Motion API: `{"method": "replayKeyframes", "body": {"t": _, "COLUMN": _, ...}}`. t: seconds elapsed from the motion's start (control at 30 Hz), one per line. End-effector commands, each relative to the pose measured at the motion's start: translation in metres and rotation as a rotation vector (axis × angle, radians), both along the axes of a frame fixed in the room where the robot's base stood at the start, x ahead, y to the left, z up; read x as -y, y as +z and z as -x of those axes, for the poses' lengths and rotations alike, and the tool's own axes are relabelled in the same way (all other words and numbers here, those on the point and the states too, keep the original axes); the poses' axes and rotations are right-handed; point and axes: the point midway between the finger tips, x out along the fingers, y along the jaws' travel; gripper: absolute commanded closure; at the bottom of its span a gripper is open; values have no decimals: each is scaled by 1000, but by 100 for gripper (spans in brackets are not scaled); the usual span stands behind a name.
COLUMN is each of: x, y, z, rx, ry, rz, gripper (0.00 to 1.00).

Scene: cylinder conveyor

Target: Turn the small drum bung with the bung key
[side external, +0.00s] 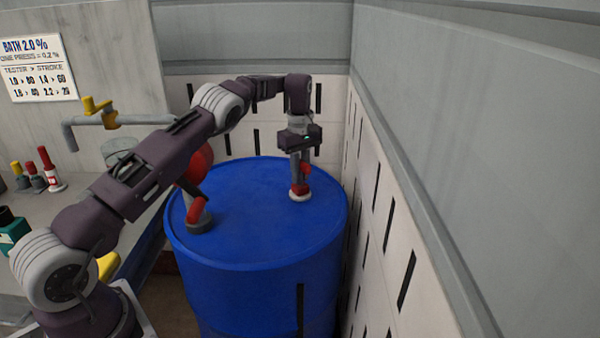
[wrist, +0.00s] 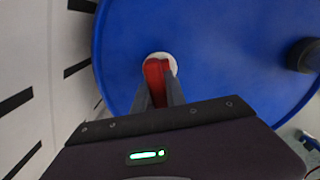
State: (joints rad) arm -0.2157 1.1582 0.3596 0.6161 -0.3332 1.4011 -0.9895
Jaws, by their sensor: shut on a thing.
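The blue drum (side external: 255,225) stands upright with its lid facing up. The small bung (side external: 300,197) is a pale round disc near the right of the lid in the side view. It also shows in the wrist view (wrist: 173,60), partly covered. My gripper (side external: 299,178) points down over it, shut on the red bung key (side external: 305,170). In the wrist view the key (wrist: 154,78) lies between my gripper's fingers (wrist: 158,92) and covers part of the bung. The key's lower end appears to be at the bung; how it is seated is hidden.
A grey and red fitting (side external: 198,215) stands on the lid's left. A slotted white wall (side external: 375,210) runs close along the drum's right. A tap (side external: 100,115), a notice (side external: 38,68) and small red and yellow-topped bottles (side external: 46,168) are at the left bench.

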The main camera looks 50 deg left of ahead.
Motion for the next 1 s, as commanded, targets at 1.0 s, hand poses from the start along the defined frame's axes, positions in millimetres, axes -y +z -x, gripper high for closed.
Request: {"method": "replayKeyframes", "body": {"t": 1.0, "x": 0, "y": 0, "z": 0, "rx": 1, "ry": -830, "rz": 2, "gripper": 100}}
